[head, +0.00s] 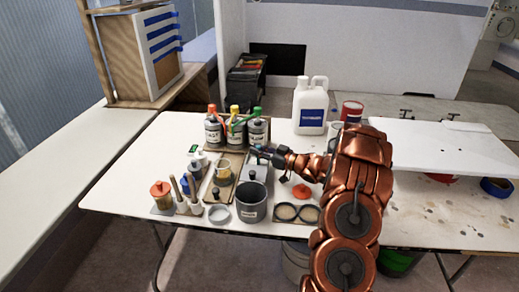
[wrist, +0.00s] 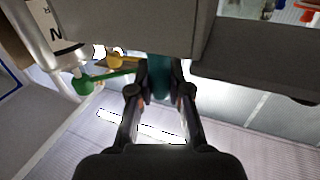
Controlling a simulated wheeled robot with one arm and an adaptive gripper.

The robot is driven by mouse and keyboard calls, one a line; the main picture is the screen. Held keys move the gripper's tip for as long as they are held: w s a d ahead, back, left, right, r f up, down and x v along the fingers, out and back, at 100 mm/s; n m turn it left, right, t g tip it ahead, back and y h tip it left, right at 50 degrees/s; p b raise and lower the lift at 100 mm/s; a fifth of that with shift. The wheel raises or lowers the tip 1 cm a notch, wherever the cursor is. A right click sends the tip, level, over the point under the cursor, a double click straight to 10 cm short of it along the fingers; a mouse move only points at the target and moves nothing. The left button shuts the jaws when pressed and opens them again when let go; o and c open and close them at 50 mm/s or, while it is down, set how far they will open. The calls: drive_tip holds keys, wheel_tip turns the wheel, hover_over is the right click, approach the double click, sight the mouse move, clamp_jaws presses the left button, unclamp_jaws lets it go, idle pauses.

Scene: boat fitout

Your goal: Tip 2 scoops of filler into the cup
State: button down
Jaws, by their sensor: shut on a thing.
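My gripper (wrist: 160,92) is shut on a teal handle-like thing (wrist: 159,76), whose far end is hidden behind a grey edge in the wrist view. In the head view my gripper (head: 261,152) is above the middle of the table, just in front of the capped bottles. A small clear cup (head: 222,174) with pale yellowish contents stands on a wooden board to its left. A dark grey open tub (head: 252,206) stands nearer the front. Which container holds the filler I cannot tell, and no scoop bowl shows clearly.
Bottles with orange, yellow and green tops (head: 236,128) stand behind my gripper. A white jug (head: 311,105) and a red tin (head: 351,111) stand at back right. An orange-lidded jar (head: 161,194) is at front left. Two round-rimmed wells (head: 297,212) lie right of the tub.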

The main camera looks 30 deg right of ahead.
idle(0.6)
drive_tip(key=shift+r+p, duration=2.3)
drive_tip(key=shift+r, duration=2)
